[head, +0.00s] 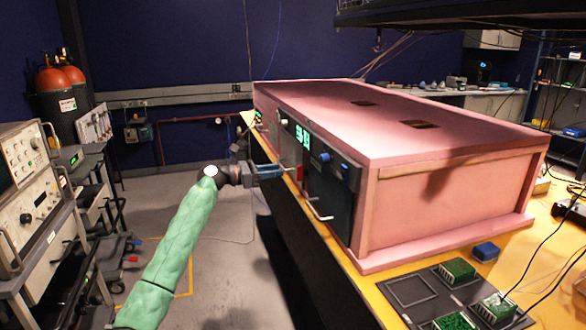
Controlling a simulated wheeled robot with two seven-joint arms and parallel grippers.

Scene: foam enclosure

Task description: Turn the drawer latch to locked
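A pink foam enclosure (450,205) stands on a yellow-edged bench. Its front has a dark drawer-like panel (338,195) with a pale bar handle (319,210). Two blue knobs sit above it, one at the left (325,157) and one at the right (345,168). I cannot tell which part is the drawer latch or how it is turned. My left gripper (284,172) is in front of the enclosure's left part, beside a small reddish upright piece (299,173). Its fingers are small and seen from the side, so their opening and any contact are unclear. My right gripper is out of view.
Green circuit boards (458,270) and a dark tray (410,290) lie on the bench at the lower right, near a small blue box (486,251). Instrument racks (25,190) stand at the left. The floor between them and the bench is open.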

